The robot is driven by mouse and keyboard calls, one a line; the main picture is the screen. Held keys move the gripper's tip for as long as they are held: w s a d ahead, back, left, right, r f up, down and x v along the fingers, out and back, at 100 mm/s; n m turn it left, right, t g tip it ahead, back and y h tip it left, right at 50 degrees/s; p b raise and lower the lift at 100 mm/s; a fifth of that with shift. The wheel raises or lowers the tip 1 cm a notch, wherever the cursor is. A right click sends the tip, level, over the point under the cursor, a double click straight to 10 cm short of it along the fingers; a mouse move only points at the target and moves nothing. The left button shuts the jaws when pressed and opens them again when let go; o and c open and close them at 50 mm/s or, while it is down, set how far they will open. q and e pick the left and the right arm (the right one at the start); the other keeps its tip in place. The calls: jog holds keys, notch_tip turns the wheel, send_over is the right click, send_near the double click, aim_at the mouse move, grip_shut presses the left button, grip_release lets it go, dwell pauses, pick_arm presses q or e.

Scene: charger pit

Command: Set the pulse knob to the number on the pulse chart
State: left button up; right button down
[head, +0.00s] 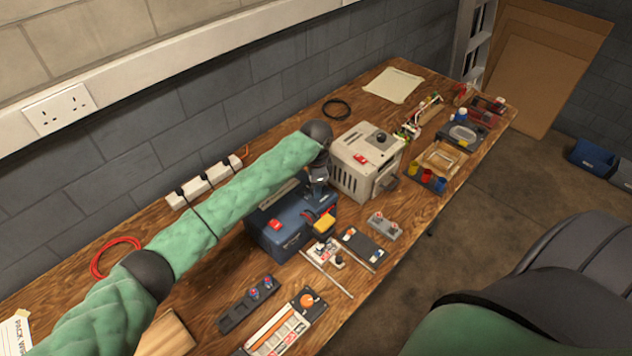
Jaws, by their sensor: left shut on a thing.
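My left gripper (319,186) reaches down at the back right of the blue box (268,238), beside the grey unit (352,175). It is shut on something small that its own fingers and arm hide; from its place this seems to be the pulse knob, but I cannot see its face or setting. The blue box has a red switch on it and a yellow piece at its right end. The grey unit has a dark round knob (381,138) and a red switch on top. I cannot pick out the pulse chart or read any number. My right gripper is out of view.
A pale sheet (393,85) lies at the back, and a lettered sheet (15,335) at the left edge. Small panels and a board with an orange disc (307,300) lie in front of the blue box. A power strip (205,183) runs along the wall. Trays fill the far end.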

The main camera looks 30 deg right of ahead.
pick_arm(q)
jog(key=shift+n+p, duration=0.5)
jog(key=shift+n, duration=0.7)
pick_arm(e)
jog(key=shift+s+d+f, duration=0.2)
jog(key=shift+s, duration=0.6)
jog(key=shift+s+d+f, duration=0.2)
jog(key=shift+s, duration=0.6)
pick_arm(q)
jog(key=o, duration=1)
jog(key=shift+c, duration=0.2)
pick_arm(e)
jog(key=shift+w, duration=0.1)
pick_arm(q)
jog(key=shift+r, duration=0.1)
jog(key=shift+r+b, duration=0.35)
notch_tip(320, 180, up, 5)
jog(key=shift+w+f+b, duration=0.1)
jog(key=shift+b, duration=0.9)
jog(key=shift+r, duration=1.05)
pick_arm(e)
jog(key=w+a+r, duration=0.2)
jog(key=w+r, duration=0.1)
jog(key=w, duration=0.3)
